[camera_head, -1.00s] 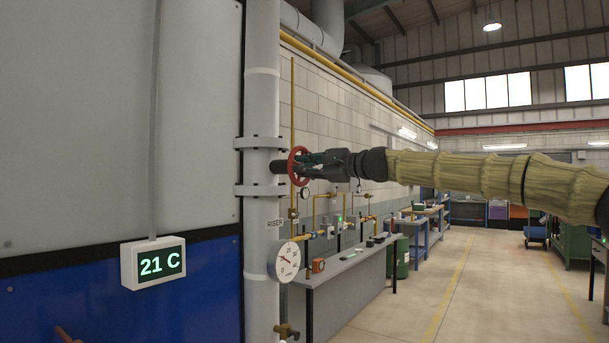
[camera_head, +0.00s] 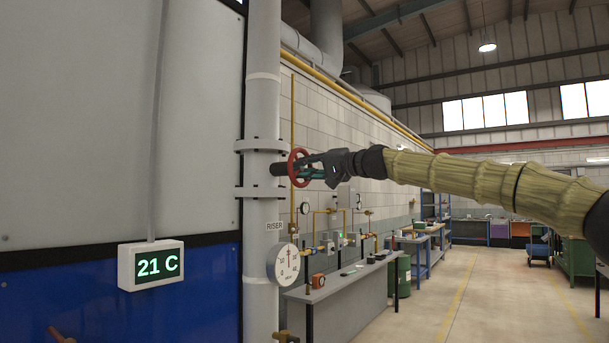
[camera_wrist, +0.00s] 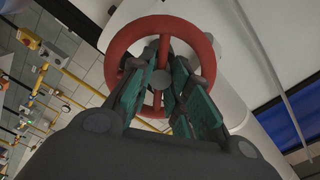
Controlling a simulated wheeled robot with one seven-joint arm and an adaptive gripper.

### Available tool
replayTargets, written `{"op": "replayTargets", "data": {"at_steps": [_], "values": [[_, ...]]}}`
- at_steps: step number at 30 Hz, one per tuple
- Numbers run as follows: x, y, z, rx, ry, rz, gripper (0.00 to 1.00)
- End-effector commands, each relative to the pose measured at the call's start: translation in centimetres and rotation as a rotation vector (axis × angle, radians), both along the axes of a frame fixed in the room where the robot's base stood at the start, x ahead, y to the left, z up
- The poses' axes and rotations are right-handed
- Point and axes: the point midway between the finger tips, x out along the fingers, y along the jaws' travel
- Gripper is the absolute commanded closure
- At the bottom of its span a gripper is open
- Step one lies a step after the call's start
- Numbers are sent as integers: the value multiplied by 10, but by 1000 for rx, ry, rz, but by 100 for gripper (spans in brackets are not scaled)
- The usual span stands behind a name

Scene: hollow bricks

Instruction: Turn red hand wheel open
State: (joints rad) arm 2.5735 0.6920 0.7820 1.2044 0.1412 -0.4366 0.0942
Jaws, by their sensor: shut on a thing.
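The red hand wheel (camera_head: 293,166) sits on a short dark stem at the side of the pale vertical pipe (camera_head: 262,110), between two flanges. My gripper (camera_head: 308,169) reaches it from the right, its green-padded fingers at the wheel's face. In the wrist view, the red wheel (camera_wrist: 165,22) shows its rim, spokes and grey hub. My gripper (camera_wrist: 160,95) has its fingers inside the rim, on either side of the hub and lower spoke, and is shut on the wheel. The exact contact points are partly hidden by the fingers.
A round gauge (camera_head: 284,264) is on the pipe below the wheel, beside a RISER label. A temperature display (camera_head: 151,264) reads 21 C on the left wall. A grey bench (camera_head: 340,283) with small brass piping stands behind.

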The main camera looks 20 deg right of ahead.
Motion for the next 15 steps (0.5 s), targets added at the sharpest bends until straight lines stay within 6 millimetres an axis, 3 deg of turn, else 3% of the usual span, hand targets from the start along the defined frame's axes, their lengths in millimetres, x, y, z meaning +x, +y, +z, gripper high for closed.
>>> {"op": "replayTargets", "data": {"at_steps": [15], "values": [[1, -1, -2, -288, -224, -1, 100]]}}
